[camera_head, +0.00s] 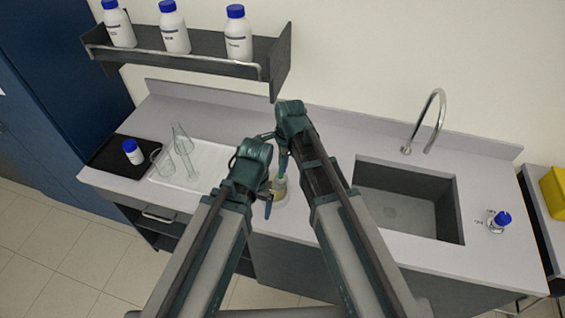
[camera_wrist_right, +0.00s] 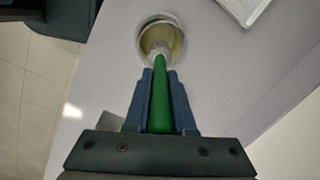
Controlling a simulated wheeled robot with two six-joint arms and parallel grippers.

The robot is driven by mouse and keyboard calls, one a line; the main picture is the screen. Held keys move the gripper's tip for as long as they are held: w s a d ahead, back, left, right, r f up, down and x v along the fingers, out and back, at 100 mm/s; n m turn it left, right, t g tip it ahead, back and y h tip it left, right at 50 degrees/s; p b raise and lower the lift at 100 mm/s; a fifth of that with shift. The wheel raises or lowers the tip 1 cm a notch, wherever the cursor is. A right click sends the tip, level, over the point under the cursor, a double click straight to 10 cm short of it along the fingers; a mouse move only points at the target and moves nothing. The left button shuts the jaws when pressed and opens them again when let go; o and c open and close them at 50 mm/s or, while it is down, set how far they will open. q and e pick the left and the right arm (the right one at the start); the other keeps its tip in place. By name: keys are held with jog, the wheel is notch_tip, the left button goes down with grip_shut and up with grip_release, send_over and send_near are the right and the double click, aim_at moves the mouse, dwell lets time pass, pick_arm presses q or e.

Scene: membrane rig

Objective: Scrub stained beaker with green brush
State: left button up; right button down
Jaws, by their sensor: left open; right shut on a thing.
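The beaker (camera_wrist_right: 152,32) stands on the counter, with yellowish staining inside; in the head view the beaker (camera_head: 279,191) is partly hidden by my arms. My right gripper (camera_wrist_right: 161,78) is shut on the green brush (camera_wrist_right: 160,100). The brush points down to the beaker, and its pale head overlaps the beaker's mouth and appears to be inside it. In the head view my right gripper (camera_head: 284,156) is above the beaker. My left gripper (camera_head: 266,198) is open close to the beaker's left side; whether it touches the glass is hidden.
A white tray (camera_head: 207,178) with clear glassware and a black mat (camera_head: 108,156) with a blue-capped bottle (camera_head: 133,152) lie left. The sink (camera_head: 405,200) with its faucet (camera_head: 437,110) and a blue-capped flask (camera_head: 498,221) are right. A bottle shelf (camera_head: 180,62) hangs above.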

aim_at(281, 178)
jog(key=shift+f+b, duration=1.7)
jog(key=shift+f, duration=0.2)
jog(key=shift+a, duration=0.1)
jog(key=shift+a+r, duration=0.1)
jog(key=shift+a, duration=0.75)
